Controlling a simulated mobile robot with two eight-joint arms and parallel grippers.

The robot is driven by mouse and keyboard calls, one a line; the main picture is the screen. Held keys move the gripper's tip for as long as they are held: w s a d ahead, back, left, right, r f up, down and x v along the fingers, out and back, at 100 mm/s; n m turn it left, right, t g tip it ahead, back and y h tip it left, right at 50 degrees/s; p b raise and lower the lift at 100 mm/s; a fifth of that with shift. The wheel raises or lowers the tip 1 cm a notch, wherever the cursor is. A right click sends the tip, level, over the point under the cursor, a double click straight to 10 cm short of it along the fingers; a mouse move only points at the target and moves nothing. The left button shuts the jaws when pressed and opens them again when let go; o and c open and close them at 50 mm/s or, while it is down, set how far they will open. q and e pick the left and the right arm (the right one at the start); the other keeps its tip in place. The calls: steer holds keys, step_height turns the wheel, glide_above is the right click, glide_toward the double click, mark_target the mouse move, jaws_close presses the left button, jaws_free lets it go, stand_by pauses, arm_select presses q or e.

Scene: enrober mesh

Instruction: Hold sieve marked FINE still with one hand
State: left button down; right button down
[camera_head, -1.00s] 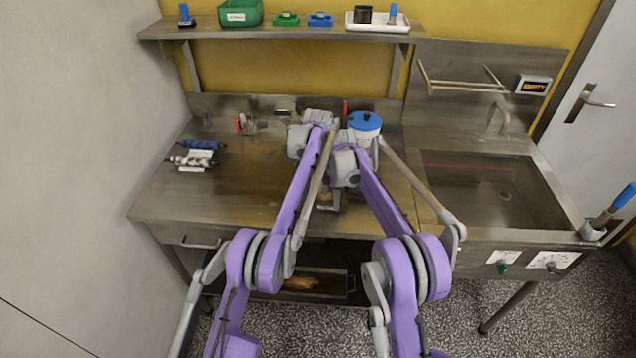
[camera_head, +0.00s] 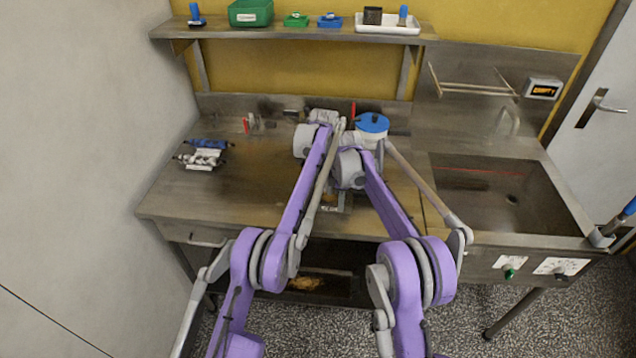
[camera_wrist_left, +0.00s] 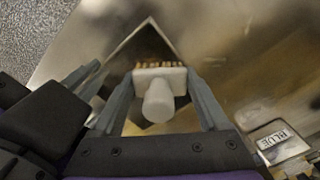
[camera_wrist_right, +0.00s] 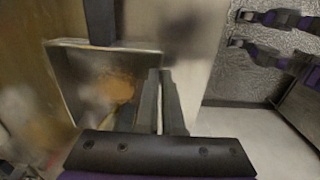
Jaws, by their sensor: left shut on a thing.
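My left gripper (camera_wrist_left: 160,90) is shut on a white brush-like tool (camera_wrist_left: 158,98), with a round stub towards the camera and a row of tan bristles, in the left wrist view. Beyond it is a dark diamond-shaped opening (camera_wrist_left: 132,58) in a metal surface. In the right wrist view, a square metal frame (camera_wrist_right: 72,44) with an orange-brown patch inside looks like the sieve; no FINE mark is readable. My right gripper (camera_wrist_right: 160,85) is at its right edge, fingers close together; whether the rim is between them is unclear. My arms largely hide this work spot in the head view.
The steel bench (camera_head: 215,200) has clear room on its left, before several rollers (camera_head: 203,158). A blue-lidded white pot (camera_head: 371,124) stands behind my right arm. The sink (camera_head: 490,195) is at right. A shelf (camera_head: 300,32) holds bins above. A label reading BLUE (camera_wrist_left: 276,139) shows in the left wrist view.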

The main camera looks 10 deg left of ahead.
arm_select(q)
steer(key=d, duration=0.5)
steer(key=shift+s+d, duration=0.15)
steer(key=shift+d, duration=0.2)
steer(key=shift+d+r, duration=0.15)
steer(key=shift+s+a+r, duration=0.1)
steer(key=shift+a+r, duration=0.05)
steer(key=shift+a, duration=0.85)
steer(key=shift+s+a+r, duration=0.1)
steer(key=shift+a+r, duration=0.05)
steer(key=shift+a, duration=0.85)
steer(key=shift+w+a, duration=0.2)
steer(key=shift+a, duration=1.7)
steer(key=shift+a+r, duration=0.1)
steer(key=shift+r, duration=1.4)
steer(key=shift+w+r+h, duration=0.1)
steer(key=shift+r+h, duration=0.15)
steer(key=shift+h, duration=0.05)
